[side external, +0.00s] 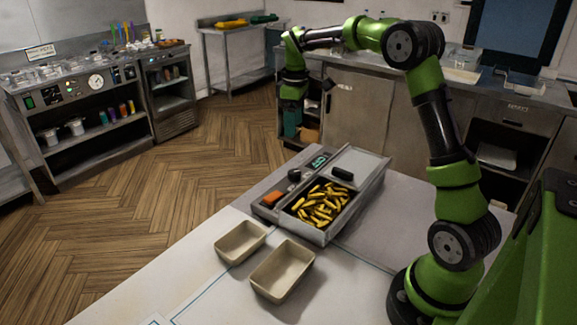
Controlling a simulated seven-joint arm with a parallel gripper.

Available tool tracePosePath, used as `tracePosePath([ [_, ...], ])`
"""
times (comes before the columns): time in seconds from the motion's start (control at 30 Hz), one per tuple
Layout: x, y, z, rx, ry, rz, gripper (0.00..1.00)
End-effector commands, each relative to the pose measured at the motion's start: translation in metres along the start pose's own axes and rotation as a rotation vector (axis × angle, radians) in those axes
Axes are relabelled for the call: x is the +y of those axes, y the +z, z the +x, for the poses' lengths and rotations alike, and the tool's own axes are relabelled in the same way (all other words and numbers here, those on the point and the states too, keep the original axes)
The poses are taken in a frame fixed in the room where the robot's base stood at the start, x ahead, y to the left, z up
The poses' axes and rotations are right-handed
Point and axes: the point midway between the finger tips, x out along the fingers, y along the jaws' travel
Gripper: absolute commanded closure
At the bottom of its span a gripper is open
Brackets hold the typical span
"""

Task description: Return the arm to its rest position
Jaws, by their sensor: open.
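My green and black arm rises from the right side of the white table (130,300) and reaches up and left. Its forearm is near level, and its end hangs down at the upper middle of the view. My gripper (289,108) is open, small and dark against the back counter, with its fingers hard to make out. It is high above and behind the fryer unit (327,236), apart from everything on the table. I see nothing held in it.
The fryer's basin holds yellow fries (319,204); a lid with a black handle (343,174) lies behind them. Two empty beige trays, a smaller one (238,260) and a larger one (309,261), stand in front. A steel counter (365,95) runs behind. Wooden floor lies open at left.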

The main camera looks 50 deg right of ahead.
Motion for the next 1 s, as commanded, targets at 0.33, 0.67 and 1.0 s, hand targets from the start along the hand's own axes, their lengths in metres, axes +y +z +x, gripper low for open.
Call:
tracePosePath([
  [0.33,-0.091,0.03,-0.022,0.154,-0.009,0.42,0.32],
  [0.67,-0.207,0.095,-0.049,0.414,-0.112,0.724,0.32],
  [1.0,-0.266,0.139,-0.057,0.584,-0.208,0.706,0.32],
])
